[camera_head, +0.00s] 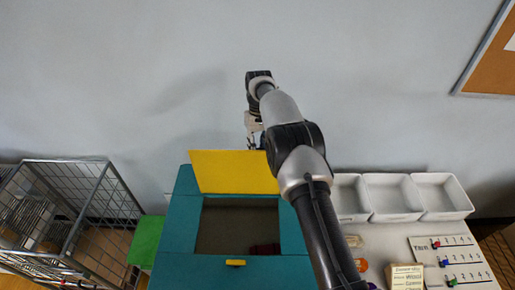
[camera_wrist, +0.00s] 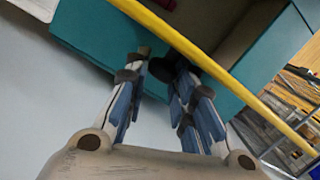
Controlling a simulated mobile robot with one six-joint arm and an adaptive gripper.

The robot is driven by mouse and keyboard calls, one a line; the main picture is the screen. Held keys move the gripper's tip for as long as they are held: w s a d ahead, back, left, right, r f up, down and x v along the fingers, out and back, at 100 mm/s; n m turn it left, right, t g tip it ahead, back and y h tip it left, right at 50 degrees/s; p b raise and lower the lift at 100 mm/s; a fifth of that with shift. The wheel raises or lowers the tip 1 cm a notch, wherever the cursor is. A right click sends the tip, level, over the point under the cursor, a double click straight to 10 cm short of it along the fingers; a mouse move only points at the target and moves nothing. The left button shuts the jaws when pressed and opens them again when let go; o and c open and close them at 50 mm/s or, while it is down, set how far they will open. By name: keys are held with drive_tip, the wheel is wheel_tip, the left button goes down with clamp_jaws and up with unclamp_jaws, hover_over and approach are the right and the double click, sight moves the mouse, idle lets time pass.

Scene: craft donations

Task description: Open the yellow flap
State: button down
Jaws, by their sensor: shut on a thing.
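The yellow flap (camera_head: 228,172) stands raised at the back of a teal box (camera_head: 184,225), tilted up against the wall side. The box's opening (camera_head: 228,225) is uncovered and shows a dark inside with a dark red thing (camera_head: 264,249) in it. My gripper (camera_head: 254,143) is at the flap's upper right edge, partly hidden by my arm. In the wrist view the flap shows as a thin yellow edge (camera_wrist: 247,92) running across by the fingertips (camera_wrist: 163,57). My gripper is shut on the flap; the exact contact is partly hidden.
White bins (camera_head: 394,196) stand on the table at right, with a small box (camera_head: 405,277) and marked boards (camera_head: 458,262) in front. A wire cage cart (camera_head: 85,205) and a green surface (camera_head: 146,240) are at left. A grey wall is close behind.

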drive_tip(key=shift+s+d+f, duration=0.1)
drive_tip(key=shift+d+f, duration=0.3)
drive_tip(key=c, duration=1.8)
unclamp_jaws()
drive_tip(key=shift+o, duration=1.3)
drive_tip(key=shift+d, duration=0.1)
drive_tip(key=shift+o, duration=1.1)
drive_tip(key=shift+r, duration=0.1)
drive_tip(key=shift+a+r, duration=0.15)
drive_tip(key=shift+a, duration=0.05)
wheel_tip(320, 180, up, 10)
